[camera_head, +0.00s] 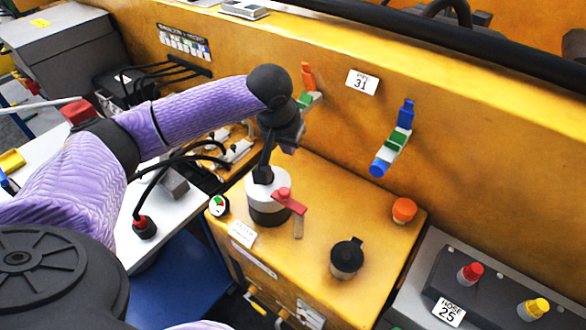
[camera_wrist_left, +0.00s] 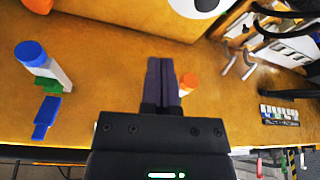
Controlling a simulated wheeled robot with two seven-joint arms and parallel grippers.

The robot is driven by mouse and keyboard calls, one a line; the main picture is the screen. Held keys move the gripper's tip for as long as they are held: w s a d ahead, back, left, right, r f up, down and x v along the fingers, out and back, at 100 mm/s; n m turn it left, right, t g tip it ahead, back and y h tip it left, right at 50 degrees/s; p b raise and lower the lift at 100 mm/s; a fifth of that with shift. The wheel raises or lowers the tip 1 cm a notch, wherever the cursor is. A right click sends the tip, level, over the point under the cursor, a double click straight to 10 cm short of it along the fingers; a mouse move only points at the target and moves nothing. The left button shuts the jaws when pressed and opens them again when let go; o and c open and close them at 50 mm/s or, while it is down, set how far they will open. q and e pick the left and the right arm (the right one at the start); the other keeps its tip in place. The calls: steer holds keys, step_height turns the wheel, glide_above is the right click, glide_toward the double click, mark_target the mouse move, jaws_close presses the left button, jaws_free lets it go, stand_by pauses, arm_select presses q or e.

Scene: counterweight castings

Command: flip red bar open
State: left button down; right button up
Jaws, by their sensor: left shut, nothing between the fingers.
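The red bar (camera_head: 290,201) sits at the side of a round white-and-black cylinder (camera_head: 268,208) on the yellow box. A red knob tops it and a pale pin hangs at its right end. It lies roughly level, tilted slightly down to the right. My left gripper (camera_head: 290,150) is above and behind the cylinder, near the yellow wall, apart from the bar. Its fingers (camera_wrist_left: 160,72) are shut and empty in the left wrist view. There the cylinder (camera_wrist_left: 190,8) is cut off at the top edge, and I cannot make out the red bar. My right gripper is not in view.
An orange-and-green lever (camera_head: 307,82) and a blue-and-green lever (camera_head: 394,142) stick out of the wall. A black knob (camera_head: 347,258) and an orange button (camera_head: 404,210) stand on the yellow box (camera_head: 330,190). Black cables (camera_head: 175,160) loop to the left.

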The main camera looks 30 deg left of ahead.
mark_target(288, 198)
arm_select(q)
steer(key=d+b+x, duration=0.1)
steer(key=b+x, duration=0.1)
steer(key=x, duration=0.8)
steer(key=s, duration=0.1)
steer(key=s+p, duration=0.1)
steer(key=s, duration=0.1)
steer(key=shift+s+a, duration=0.25)
steer(key=shift+s, duration=0.1)
